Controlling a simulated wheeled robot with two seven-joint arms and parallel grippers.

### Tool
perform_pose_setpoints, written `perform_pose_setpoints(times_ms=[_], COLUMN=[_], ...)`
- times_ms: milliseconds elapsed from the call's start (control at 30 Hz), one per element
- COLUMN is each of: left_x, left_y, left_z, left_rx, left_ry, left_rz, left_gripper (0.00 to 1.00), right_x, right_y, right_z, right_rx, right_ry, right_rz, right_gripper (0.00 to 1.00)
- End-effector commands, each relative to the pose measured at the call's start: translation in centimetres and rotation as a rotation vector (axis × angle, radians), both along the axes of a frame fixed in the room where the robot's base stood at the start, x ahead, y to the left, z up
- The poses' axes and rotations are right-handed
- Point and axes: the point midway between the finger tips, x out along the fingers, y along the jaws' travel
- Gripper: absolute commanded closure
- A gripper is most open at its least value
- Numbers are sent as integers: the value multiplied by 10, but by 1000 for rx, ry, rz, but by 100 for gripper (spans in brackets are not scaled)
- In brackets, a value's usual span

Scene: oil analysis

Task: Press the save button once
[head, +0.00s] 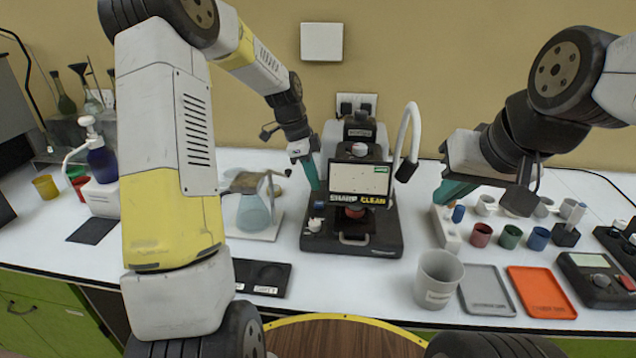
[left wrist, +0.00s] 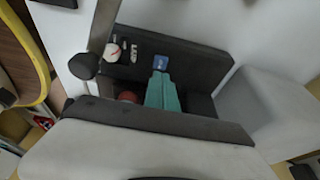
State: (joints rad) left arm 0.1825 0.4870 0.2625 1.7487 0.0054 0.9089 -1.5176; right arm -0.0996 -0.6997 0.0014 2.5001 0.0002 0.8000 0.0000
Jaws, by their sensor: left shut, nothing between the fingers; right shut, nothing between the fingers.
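The black microscope-like device (head: 385,238) stands mid-table with a lit screen (head: 360,180) reading "SHARP" and "CLEAN". In the left wrist view, a small blue button (left wrist: 161,61) with faint white marking shows on its dark base (left wrist: 200,64), right at my fingertips. It may be the save button; its marking is too small to read. My left gripper (head: 316,187) is shut and empty, its teal fingers pointing down at the left side of the device; it also shows in the left wrist view (left wrist: 162,80). Contact with the button cannot be told. My right gripper (head: 447,192) is shut and empty, above the cup rack.
A white knob (head: 315,225) sits on the base's left front. A glass jug (head: 254,212) stands close left of my left gripper. A grey cup (head: 437,279), a grey tray (head: 487,291) and an orange tray (head: 541,293) lie front right. A white curved tube (head: 413,125) rises right of the screen.

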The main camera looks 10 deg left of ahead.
Motion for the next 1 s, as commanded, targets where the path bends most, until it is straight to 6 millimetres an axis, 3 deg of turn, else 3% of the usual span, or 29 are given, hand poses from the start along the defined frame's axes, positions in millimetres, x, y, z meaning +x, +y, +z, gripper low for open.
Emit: perform_pose_setpoints(times_ms=[200,400,600,1000], left_x=[2,1,1,1], left_y=[11,19,22,21], left_z=[43,71,80,80], left_rx=[-2,-2,-2,-2], left_ry=[-7,-5,-4,-4], left_rz=[0,-2,-2,-2], left_gripper=[100,100,100,100], right_x=[0,0,0,0], right_y=[0,0,0,0], right_z=[0,0,0,0], right_rx=[1,1,1,1], right_ry=[0,0,0,0], right_rz=[-1,-1,-1,-1], right_gripper=[100,100,100,100])
